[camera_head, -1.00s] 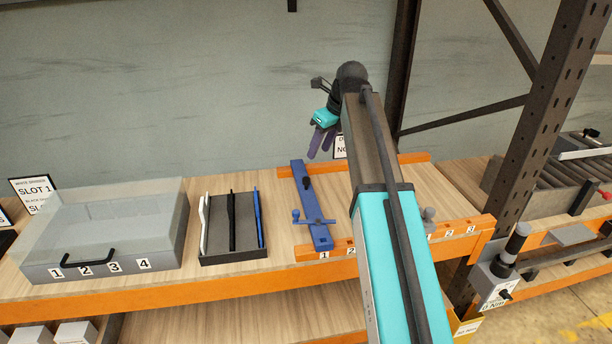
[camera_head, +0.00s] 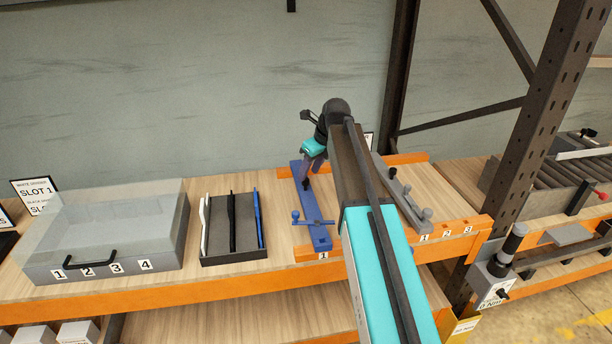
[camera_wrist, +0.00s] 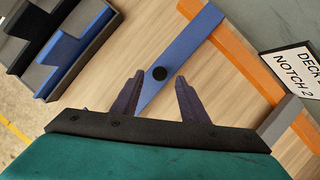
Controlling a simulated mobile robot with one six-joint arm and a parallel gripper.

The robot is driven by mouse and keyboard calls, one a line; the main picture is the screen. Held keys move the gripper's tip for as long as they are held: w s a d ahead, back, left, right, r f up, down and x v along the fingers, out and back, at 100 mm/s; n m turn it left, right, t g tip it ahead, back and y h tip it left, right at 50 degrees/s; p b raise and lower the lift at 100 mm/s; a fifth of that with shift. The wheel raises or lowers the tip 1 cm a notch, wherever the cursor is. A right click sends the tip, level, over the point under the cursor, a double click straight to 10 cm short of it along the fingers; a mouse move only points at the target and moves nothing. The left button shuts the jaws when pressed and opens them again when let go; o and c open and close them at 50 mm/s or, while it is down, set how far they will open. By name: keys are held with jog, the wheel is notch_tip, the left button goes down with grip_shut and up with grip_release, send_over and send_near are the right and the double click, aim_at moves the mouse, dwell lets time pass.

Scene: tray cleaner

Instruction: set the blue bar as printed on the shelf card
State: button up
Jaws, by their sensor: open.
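The blue bar (camera_head: 318,222) lies across the deck between the orange rails, its front end beside the label 1 (camera_head: 323,255). It has a small cross handle near the front and a black knob further back. My gripper (camera_head: 307,170) is over the bar's rear part. In the wrist view my gripper (camera_wrist: 158,76) is open, with one finger on either side of the blue bar (camera_wrist: 185,50) and the black knob (camera_wrist: 159,73) between the tips. Contact cannot be told. The shelf card (camera_wrist: 297,70) reads "NOTCH 2", its upper line partly cut off.
A grey bar (camera_head: 404,196) lies to the right, near labels 1, 2 and 3. My arm hides the rail between the bars. To the left stand a dark tray (camera_head: 233,257) with white, black and blue tools and a clear-lidded box (camera_head: 105,265). A rack post rises at right.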

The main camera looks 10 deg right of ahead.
aim_at(307, 180)
jog(key=shift+x, duration=1.8)
jog(key=shift+c, duration=0.4)
grip_shut()
